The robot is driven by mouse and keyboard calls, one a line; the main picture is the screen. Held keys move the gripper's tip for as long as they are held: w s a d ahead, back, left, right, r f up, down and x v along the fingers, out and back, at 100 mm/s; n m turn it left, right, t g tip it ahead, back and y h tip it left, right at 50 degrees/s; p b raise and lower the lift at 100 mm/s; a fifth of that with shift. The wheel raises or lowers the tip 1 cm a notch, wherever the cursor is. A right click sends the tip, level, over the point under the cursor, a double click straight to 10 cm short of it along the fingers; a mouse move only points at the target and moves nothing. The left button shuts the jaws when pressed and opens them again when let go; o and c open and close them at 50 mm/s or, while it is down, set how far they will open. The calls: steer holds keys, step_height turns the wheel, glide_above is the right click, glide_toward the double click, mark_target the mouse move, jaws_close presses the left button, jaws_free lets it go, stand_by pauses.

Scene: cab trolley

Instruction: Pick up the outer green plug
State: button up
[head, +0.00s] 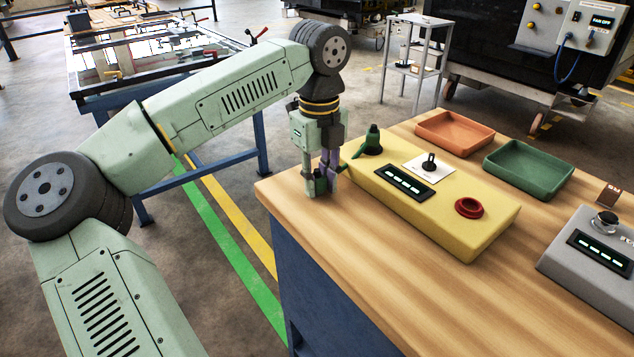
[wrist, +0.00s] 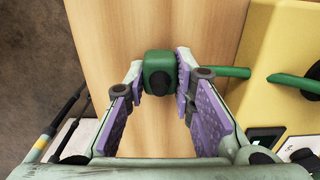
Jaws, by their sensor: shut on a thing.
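The outer green plug (wrist: 159,72) is a dark green block with a round dark spot on its face. My gripper (wrist: 162,80) is shut on it, with one finger on each side. A green cable (wrist: 222,72) runs right from the plug towards the yellow box (head: 455,213). In the head view my gripper (head: 320,184) points down at the left edge of the wooden bench, and its fingers partly hide the plug. I cannot tell whether the plug touches the bench. A dark green conical fitting (head: 373,139) stands on the box's back left corner.
The yellow box also carries a black switch (head: 429,161), a lit display (head: 405,182) and a red knob (head: 469,208). An orange tray (head: 455,144) and a green tray (head: 528,180) lie behind it. A grey box (head: 590,285) stands right. The wooden bench (head: 390,275) is bare in front.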

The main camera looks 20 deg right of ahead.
mark_target(318, 178)
jaws_close()
steer(key=shift+r, duration=0.1)
steer(key=shift+r, duration=0.6)
steer(key=shift+s+a+r+b, duration=0.1)
steer(key=shift+s+r+b, duration=0.1)
steer(key=shift+r+b, duration=0.65)
steer(key=s+a+r+b, duration=0.2)
steer(key=s+a+b, duration=0.1)
steer(key=s, duration=1.2)
steer(key=shift+a, duration=0.5)
